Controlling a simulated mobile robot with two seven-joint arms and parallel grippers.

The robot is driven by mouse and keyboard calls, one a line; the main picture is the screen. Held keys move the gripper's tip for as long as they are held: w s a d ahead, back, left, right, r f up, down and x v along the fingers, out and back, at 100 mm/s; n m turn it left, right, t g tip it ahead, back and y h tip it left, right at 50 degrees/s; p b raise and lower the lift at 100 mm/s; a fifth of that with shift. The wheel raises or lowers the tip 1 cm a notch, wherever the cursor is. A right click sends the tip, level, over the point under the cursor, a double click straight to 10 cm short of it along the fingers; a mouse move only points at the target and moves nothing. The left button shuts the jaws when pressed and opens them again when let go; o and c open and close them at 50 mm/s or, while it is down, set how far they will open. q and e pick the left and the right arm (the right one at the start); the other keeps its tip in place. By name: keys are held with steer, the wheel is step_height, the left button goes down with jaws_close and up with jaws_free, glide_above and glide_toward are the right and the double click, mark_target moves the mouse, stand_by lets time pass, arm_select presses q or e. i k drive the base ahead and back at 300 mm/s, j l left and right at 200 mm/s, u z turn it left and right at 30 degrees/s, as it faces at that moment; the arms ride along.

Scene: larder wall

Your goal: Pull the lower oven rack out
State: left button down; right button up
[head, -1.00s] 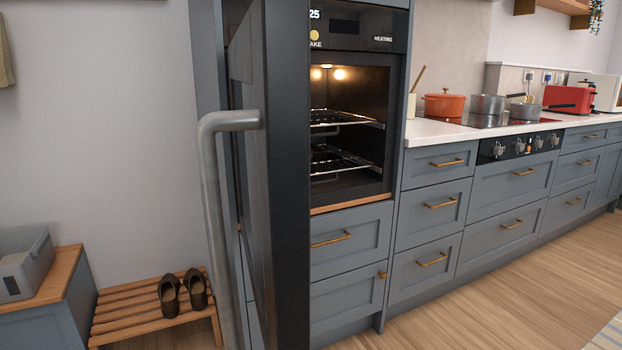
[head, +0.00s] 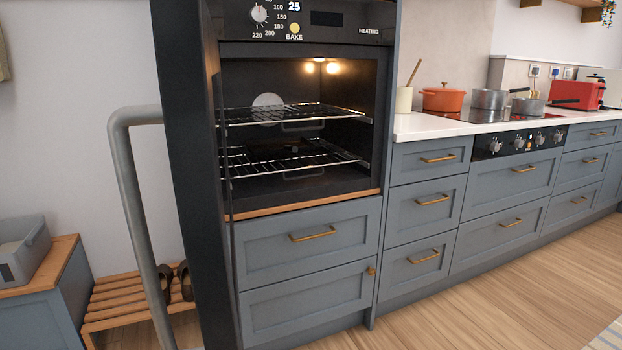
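The oven (head: 300,58) stands open in a tall grey-blue cabinet, its interior lit by two lamps. The lower rack (head: 340,159) is a wire shelf inside the oven, with a grey handle-like loop at its front; it lies within the cavity. The upper rack (head: 335,112) sits above it, also inside. The oven door (head: 195,190) is swung open on the left, seen nearly edge-on, with its long grey bar handle (head: 137,200) on the far left side. Neither of my grippers shows in the head view.
Drawers (head: 310,240) lie below the oven. A counter (head: 450,128) with a hob, an orange pot (head: 443,100) and pans runs to the right. A slatted bench (head: 110,300) with dark shoes is behind the door. The wooden floor (head: 450,310) in front is clear.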

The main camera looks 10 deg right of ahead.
mark_target(321, 166)
steer(key=l+u, duration=0.25)
steer(key=l, duration=0.65)
steer(key=i+l+u, duration=0.15)
steer(key=l, duration=0.3)
steer(key=l+u, duration=0.15)
steer(key=l, duration=0.3)
